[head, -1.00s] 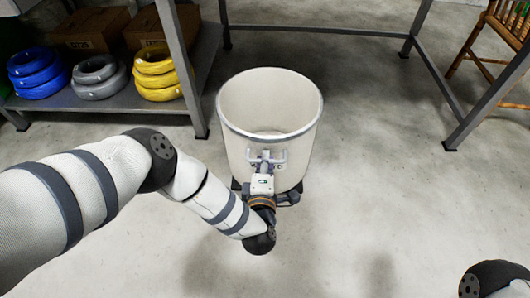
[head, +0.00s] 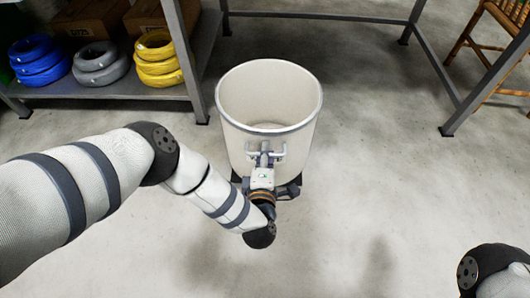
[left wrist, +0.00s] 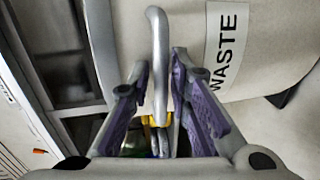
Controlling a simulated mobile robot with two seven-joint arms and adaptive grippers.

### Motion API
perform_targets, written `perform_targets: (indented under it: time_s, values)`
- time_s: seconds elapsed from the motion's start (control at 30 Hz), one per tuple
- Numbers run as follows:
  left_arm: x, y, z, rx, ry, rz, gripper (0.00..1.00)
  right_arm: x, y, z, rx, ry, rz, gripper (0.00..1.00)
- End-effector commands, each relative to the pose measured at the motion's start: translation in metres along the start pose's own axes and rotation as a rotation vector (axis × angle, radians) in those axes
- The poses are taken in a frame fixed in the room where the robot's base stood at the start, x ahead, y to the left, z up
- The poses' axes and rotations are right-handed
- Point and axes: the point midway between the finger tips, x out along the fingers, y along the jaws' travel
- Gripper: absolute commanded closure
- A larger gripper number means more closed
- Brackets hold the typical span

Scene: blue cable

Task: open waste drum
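The waste drum (head: 268,130) is a cream cylinder with a grey rim. It stands upright on the floor. Its top looks open in the head view, with the pale inside showing and no lid seen. My left gripper (head: 266,150) is at its front, below the rim. In the left wrist view, a grey curved bar (left wrist: 157,60), like a handle, runs between the purple-padded fingers of my left gripper (left wrist: 157,72). The fingers stand apart on either side of it, close to it. A "WASTE" label (left wrist: 226,45) is right of them. My right gripper is out of view.
A shelf (head: 110,88) at the upper left holds blue, grey and yellow coils and cardboard boxes. A grey table frame (head: 432,55) stands behind and right, with a wooden chair (head: 490,40) at the far right. The floor (head: 380,180) right of the drum is clear.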

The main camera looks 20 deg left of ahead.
Motion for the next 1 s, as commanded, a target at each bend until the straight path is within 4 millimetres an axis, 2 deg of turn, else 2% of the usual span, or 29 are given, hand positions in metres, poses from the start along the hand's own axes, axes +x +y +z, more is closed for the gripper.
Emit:
perform_targets:
  time_s: [0.17, 0.27, 0.5, 0.6, 0.73, 1.0]
  values:
    - [-0.007, -0.001, 0.000, 0.000, -0.001, -0.003, 0.82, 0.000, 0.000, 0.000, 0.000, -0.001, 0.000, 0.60]
    - [-0.028, -0.002, 0.001, 0.000, -0.003, -0.005, 0.82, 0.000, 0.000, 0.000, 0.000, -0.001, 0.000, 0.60]
    - [-0.092, -0.001, 0.001, 0.001, -0.003, -0.004, 0.82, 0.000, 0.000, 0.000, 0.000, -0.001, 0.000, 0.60]
    - [-0.109, -0.003, 0.000, 0.000, -0.001, -0.007, 0.82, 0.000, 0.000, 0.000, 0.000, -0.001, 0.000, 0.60]
    - [-0.119, -0.001, 0.000, 0.000, 0.000, -0.002, 0.82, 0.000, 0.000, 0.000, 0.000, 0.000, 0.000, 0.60]
    - [-0.120, 0.000, 0.000, 0.000, 0.000, 0.000, 0.82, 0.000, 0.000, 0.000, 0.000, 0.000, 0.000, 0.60]
